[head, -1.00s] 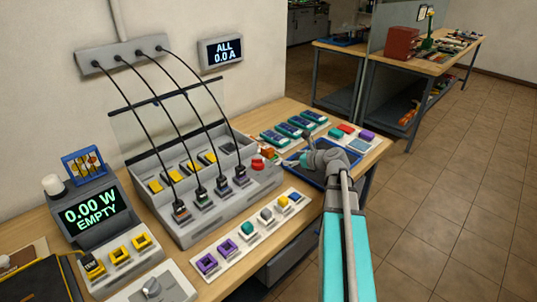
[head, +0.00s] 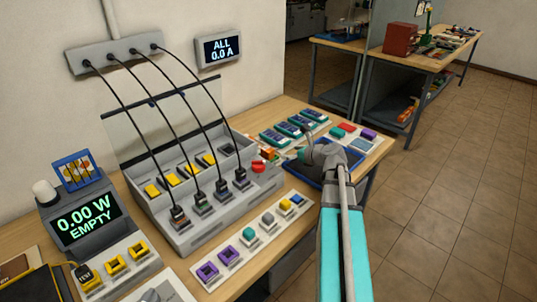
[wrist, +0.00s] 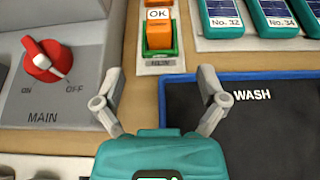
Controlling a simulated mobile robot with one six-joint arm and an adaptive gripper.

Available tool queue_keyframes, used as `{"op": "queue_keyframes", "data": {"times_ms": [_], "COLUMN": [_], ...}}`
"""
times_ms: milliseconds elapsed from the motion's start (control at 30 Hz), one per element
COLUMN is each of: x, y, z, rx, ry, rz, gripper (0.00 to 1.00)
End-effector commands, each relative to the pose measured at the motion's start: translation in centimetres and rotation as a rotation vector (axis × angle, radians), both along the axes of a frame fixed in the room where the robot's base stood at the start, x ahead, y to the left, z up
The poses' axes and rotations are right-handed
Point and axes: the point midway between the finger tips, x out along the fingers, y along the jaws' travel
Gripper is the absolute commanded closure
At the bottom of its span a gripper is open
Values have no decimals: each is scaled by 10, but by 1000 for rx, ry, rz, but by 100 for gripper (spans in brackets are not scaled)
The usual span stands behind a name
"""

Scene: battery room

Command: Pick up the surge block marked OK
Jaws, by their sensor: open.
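The orange surge block (wrist: 160,38) shows at the top middle of the wrist view, with a white label reading OK at its upper part. It sits in a green holder (wrist: 176,50) on a pale plate, and its far end is cut off by the frame edge. My gripper (wrist: 162,74) is open and empty, its two fingers spread on either side of the block's line, on the near side of it and apart from it. In the head view the orange block (head: 267,153) is small, left of my gripper (head: 304,155), whose fingers are hard to make out there.
A red MAIN rotary switch (wrist: 47,61) on a grey housing stands left of the gripper. A dark blue-rimmed WASH tray (wrist: 270,115) lies to its right. Blue numbered modules (wrist: 219,14) lie beyond the tray. A grey charging rack (head: 190,232) with cables stands at left.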

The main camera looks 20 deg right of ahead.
Motion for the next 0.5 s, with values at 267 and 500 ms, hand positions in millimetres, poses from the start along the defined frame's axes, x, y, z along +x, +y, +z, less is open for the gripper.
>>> {"op": "queue_keyframes", "data": {"times_ms": [267, 500], "x": [24, 56], "y": [7, 19], "z": [-13, -27], "rx": [0, -1], "ry": [0, 0], "rz": [1, 0], "gripper": [9, 9]}}
